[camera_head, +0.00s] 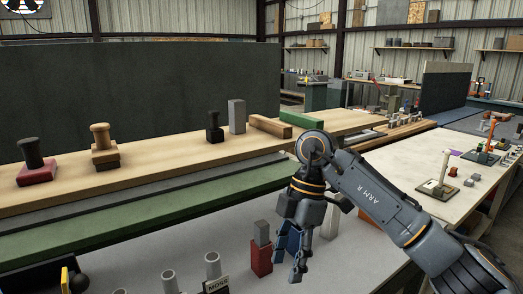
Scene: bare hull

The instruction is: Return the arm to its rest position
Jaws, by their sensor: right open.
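My right arm (380,199), marked "ARM R", comes in from the lower right and bends down at the wrist. Its gripper (300,262) hangs over the near grey table, pointing down. The fingers are open and I see nothing held between them. A red block with a grey top (262,250) stands just left of the gripper; whether they touch I cannot tell. My left gripper is not in view.
A wooden shelf (180,158) behind carries stamps with dark and wooden handles, a grey block (236,116) and a wooden bar (270,126). Grey cylinders (212,266) stand at the front. A white table (420,160) with small fixtures lies at right.

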